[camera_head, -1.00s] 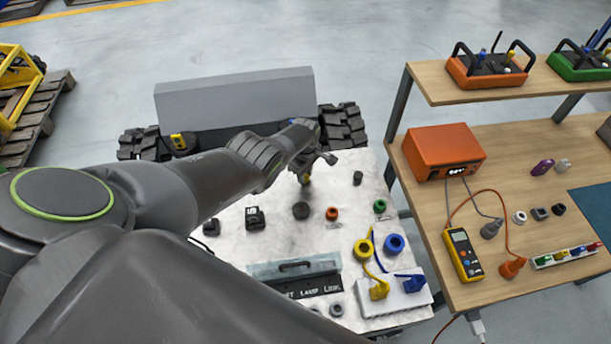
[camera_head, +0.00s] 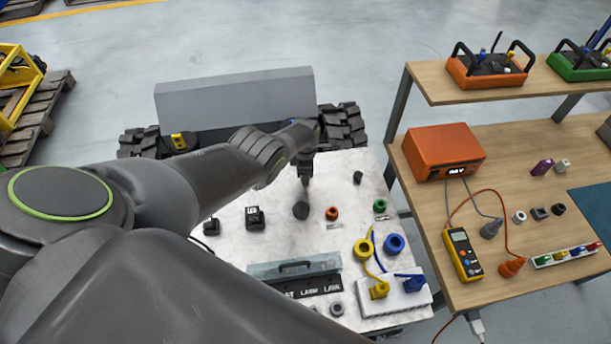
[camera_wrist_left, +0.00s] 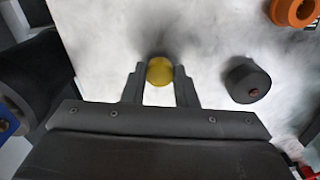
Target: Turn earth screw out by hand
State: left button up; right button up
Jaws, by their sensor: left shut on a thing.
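A round yellow knob (camera_wrist_left: 159,71), which I take for the earth screw, sits between the fingertips of my left gripper (camera_wrist_left: 159,82) in the left wrist view. The jaws are shut on its sides. In the head view my left gripper (camera_head: 306,176) points down over the back part of the pale worktop (camera_head: 270,240), and the knob is mostly hidden there. Whether the knob is still seated or lifted clear of the surface cannot be told. My right gripper is in neither view.
A black round cap (camera_wrist_left: 247,82) stands close right of the jaws in the wrist view, with an orange ring (camera_wrist_left: 295,10) beyond. A grey lidded box (camera_head: 295,268) and a white socket strip (camera_head: 395,297) lie nearer. A wooden bench (camera_head: 500,265) stands right.

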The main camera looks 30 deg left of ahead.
pick_arm(q)
jog(key=n, duration=0.4)
jog(key=shift+n, duration=0.3)
jog(key=n, duration=0.3)
jog(key=shift+f, duration=0.1)
jog(key=shift+s, duration=0.1)
jog(key=o, duration=0.8)
